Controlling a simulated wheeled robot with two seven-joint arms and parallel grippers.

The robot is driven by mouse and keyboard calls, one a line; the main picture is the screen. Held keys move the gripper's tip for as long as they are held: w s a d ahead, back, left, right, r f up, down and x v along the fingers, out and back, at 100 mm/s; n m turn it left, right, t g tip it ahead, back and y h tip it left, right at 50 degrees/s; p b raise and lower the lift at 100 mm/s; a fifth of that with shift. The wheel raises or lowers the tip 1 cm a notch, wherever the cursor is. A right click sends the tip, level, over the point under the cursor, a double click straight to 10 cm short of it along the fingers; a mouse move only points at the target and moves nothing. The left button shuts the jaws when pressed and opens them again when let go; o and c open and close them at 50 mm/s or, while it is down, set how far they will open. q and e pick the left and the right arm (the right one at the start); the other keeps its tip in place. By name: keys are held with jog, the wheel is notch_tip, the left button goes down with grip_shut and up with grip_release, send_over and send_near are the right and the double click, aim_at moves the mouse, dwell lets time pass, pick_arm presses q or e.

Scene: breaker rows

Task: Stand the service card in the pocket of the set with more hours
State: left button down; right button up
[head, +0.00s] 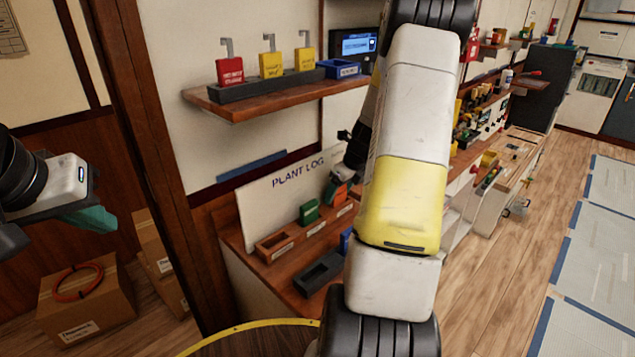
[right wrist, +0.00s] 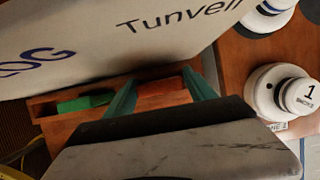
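No thing in view can be read for certain as the service card. A wooden pocket rack (head: 290,238) stands in front of the PLANT LOG board (head: 285,195). A green block-like piece (head: 310,211) sits in it; it also shows in the right wrist view (right wrist: 86,102). My right gripper (head: 337,186) is low at the rack's right part, around or beside an orange-red piece (head: 341,195). In the right wrist view its teal fingers (right wrist: 160,84) stand apart with orange-red between them; contact is unclear. My left gripper (head: 92,217) is at the far left, away from the rack, partly cut off.
A wall shelf (head: 250,103) above holds red and yellow tags, a blue box and a small display (head: 357,44). A dark tray (head: 318,273) lies in front of the rack. White round devices (right wrist: 285,92) stand right in the wrist view. My right arm hides part of the bench.

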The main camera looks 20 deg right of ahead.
jog(key=shift+o, duration=0.4)
jog(key=shift+r, duration=0.25)
jog(key=v, duration=1.2)
jog(key=shift+s+f, duration=0.1)
